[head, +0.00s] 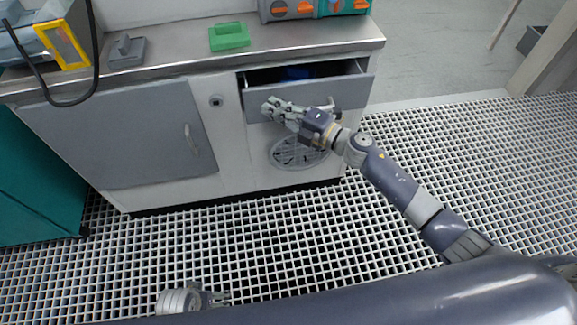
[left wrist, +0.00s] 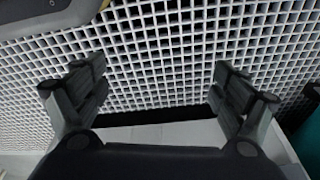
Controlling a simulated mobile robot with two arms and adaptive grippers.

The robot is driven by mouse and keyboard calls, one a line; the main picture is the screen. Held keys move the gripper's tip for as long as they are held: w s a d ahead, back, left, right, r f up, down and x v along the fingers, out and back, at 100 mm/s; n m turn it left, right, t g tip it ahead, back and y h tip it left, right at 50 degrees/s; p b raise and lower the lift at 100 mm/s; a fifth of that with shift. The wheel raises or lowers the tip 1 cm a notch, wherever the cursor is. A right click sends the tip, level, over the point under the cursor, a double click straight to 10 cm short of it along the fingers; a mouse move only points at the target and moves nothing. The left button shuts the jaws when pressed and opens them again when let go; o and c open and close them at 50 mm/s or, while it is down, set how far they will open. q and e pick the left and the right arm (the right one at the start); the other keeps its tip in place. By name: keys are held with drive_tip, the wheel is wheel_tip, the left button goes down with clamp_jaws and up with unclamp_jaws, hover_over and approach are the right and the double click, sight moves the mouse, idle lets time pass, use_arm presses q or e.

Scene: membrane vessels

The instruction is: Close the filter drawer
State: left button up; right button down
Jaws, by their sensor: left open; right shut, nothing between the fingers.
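The filter drawer (head: 356,92) is a grey-fronted drawer under the counter's right end in the head view. It stands partly open, and its dark inside shows with a blue thing (head: 297,72) at the back. My right gripper (head: 270,107) is shut and empty, in front of the left part of the drawer front. I cannot tell whether it touches the front. My arm hides part of the front and most of its handle. My left gripper (left wrist: 160,88) is open and empty in the left wrist view, over the floor grating. It shows only partly at the bottom of the head view (head: 222,299).
The steel counter (head: 180,52) carries a green block (head: 229,37), a grey block (head: 127,50) and equipment at the back. A closed cabinet door (head: 125,130) is left of the drawer, and a round vent (head: 290,155) below it. The floor grating (head: 250,240) in front is clear.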

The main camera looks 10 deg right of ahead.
sight(272, 92)
drive_tip(key=w+b, duration=0.1)
drive_tip(key=w, duration=0.3)
drive_tip(key=shift+w+a, duration=0.1)
drive_tip(key=shift+w, duration=0.25)
drive_tip(key=shift+w+b, duration=0.35)
drive_tip(key=shift+w, duration=0.15)
use_arm(q)
wheel_tip(272, 92, up, 7)
drive_tip(key=w, duration=0.1)
drive_tip(key=shift+w+r, duration=0.15)
drive_tip(key=shift+w, duration=0.05)
use_arm(e)
drive_tip(key=shift+w+r, duration=0.1)
drive_tip(key=shift+r, duration=0.1)
